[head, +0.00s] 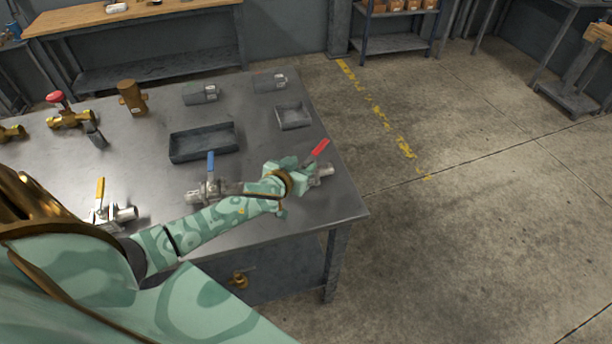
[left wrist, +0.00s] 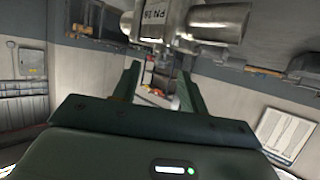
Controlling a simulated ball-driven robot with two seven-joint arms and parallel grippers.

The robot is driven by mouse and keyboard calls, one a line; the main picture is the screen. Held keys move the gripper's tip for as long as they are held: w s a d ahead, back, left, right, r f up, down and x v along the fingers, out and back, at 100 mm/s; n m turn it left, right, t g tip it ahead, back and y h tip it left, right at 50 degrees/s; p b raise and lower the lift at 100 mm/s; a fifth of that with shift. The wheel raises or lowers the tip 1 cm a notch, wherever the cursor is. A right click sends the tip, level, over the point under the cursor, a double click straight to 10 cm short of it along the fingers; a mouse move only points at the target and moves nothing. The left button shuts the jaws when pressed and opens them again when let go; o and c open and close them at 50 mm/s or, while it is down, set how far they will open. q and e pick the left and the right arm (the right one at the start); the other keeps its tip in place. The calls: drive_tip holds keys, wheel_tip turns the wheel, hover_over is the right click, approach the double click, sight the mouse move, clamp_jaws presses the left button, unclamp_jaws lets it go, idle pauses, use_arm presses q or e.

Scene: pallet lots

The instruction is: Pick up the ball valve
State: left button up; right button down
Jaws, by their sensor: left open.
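A ball valve with a red lever (head: 319,150) lies near the right edge of the grey table. My left gripper (head: 297,174) is right beside it and hides part of its metal body. The gripper is open, with its two fingers apart in the left wrist view (left wrist: 160,78). There a grey metal valve body (left wrist: 175,22) marked PN 16 shows at the top, beyond the fingers; I cannot tell whether they touch it. A second ball valve with a blue lever (head: 211,165) stands behind my forearm, and a third with a yellow lever (head: 100,190) is further left. My right gripper is not in view.
The grey table (head: 318,210) also holds a dark tray (head: 204,142), a small grey tray (head: 293,116), two grey fittings (head: 200,94) (head: 270,82), a brass fitting (head: 132,98) and a red-handled brass valve (head: 70,112). Open floor lies to the right.

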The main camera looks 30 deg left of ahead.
sight(305, 164)
use_arm(q)
drive_tip(key=x, duration=0.3)
drive_tip(key=shift+w+f+b, duration=0.25)
drive_tip(key=shift+f+b, duration=0.1)
drive_tip(key=shift+f, duration=0.05)
drive_tip(key=shift+s+r, duration=0.1)
drive_tip(key=shift+s, duration=0.05)
drive_tip(key=shift+c, duration=1.2)
clamp_jaws()
drive_tip(key=shift+d, duration=0.1)
